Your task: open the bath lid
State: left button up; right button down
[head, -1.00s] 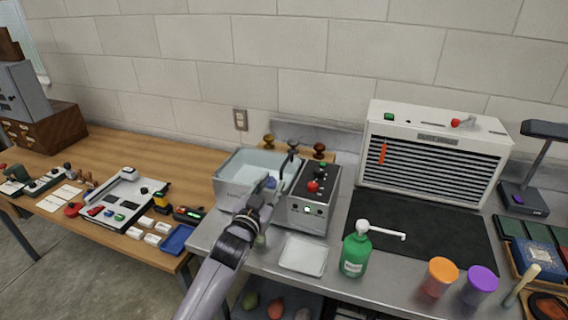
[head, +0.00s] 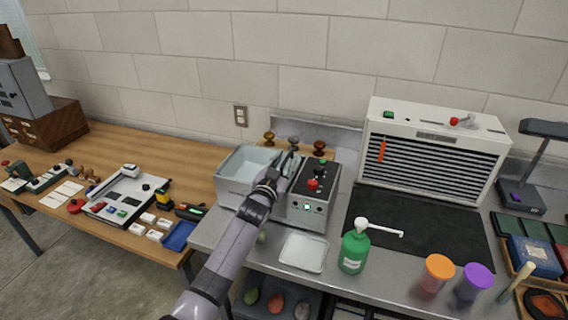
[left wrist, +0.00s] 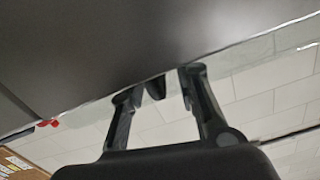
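The bath (head: 228,195) is a grey metal tank with a pale, see-through looking top, left of a control box (head: 306,217) with red and black knobs. I cannot tell the lid apart from the tank's inside. My left gripper (head: 289,160) is over the bath's right side, by the control box, and partly hides it. In the left wrist view my left gripper (left wrist: 160,84) has its fingers apart, with a small dark piece (left wrist: 155,88) showing between them; whether they touch it is unclear. A large dark surface fills the top there. My right gripper is not in view.
A white tray (head: 303,252) and a green pump bottle (head: 354,251) stand in front of the control box. Round brown knobs (head: 319,148) stand behind it. A slatted white unit (head: 432,150) and a black mat (head: 415,228) are to the right. The wall is close behind.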

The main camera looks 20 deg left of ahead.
pick_arm(q)
jog(key=shift+c, duration=0.5)
grip_shut()
dwell(0.3)
